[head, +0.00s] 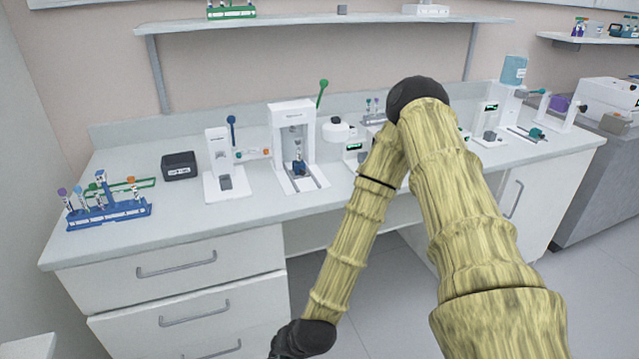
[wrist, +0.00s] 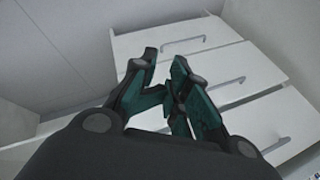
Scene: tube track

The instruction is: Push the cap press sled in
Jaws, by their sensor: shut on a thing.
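The likely cap press (head: 275,135) is a tall white machine with a green lever raised, in the middle of the bench in the head view. Its label is too small to read. Its sled (head: 300,178) sits low at the front on rails, with a dark blue block and a tube (head: 298,156) upright on it. My gripper (wrist: 165,60) points at the drawer fronts, well below and away from the press. Its teal and black fingers are close together with a narrow gap between the tips. I cannot make out anything held there.
A white machine with a blue lever (head: 221,150) stands left of the press, and a black box (head: 179,166) beyond it. A blue tube rack (head: 110,214) is at the far left. Drawers (head: 185,260) front the bench. My arm covers the bench's right middle.

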